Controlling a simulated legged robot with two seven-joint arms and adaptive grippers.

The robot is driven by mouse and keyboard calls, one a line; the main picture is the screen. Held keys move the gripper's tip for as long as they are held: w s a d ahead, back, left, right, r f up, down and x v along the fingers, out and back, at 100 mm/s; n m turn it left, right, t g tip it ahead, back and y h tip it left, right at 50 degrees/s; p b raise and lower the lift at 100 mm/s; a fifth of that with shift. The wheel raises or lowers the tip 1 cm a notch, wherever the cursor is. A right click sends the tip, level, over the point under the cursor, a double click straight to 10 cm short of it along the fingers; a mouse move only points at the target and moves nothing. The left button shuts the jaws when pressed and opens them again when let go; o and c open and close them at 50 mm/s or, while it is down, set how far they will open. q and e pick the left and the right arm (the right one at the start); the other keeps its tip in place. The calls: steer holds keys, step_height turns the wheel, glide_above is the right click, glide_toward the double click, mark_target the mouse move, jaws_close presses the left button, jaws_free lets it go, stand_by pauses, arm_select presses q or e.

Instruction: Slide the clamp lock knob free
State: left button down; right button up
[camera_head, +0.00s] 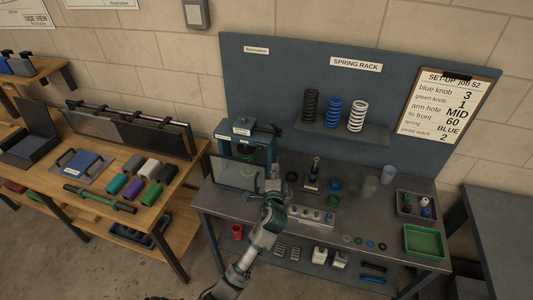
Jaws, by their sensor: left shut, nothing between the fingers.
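A teal test fixture (262,155) stands at the left end of the grey bench, with a clear panel (233,174) in front of it. A dark part sticks out at the fixture's upper right; I cannot tell if it is the clamp lock knob. No other part is clearly the knob. My left gripper (273,184) is shut and empty, at the right edge of the clear panel and in front of the fixture. Its fingertips are small, and I cannot tell if they touch anything. My right gripper is not in view.
Black, blue and white springs (333,112) stand on the rack shelf. A tray of small knobs (317,218) lies just right of my arm. A green tray (425,243) and a grey bin (402,208) are at the right. A wooden bench (152,216) stands at the left.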

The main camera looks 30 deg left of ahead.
mark_target(266, 147)
arm_select(q)
steer(key=w+a, duration=0.2)
steer(key=w+a+p, duration=0.1)
steer(key=w+a, duration=0.1)
steer(key=w, duration=0.1)
steer(key=w+a+f, duration=0.1)
steer(key=w+a, duration=0.1)
steer(key=a, duration=0.1)
steer(key=shift+w+p, duration=0.15)
steer(key=shift+p, duration=0.25)
steer(key=shift+s+a, duration=0.3)
steer(key=shift+a, duration=0.3)
steer(key=shift+f, duration=0.1)
steer(key=shift+w, duration=0.1)
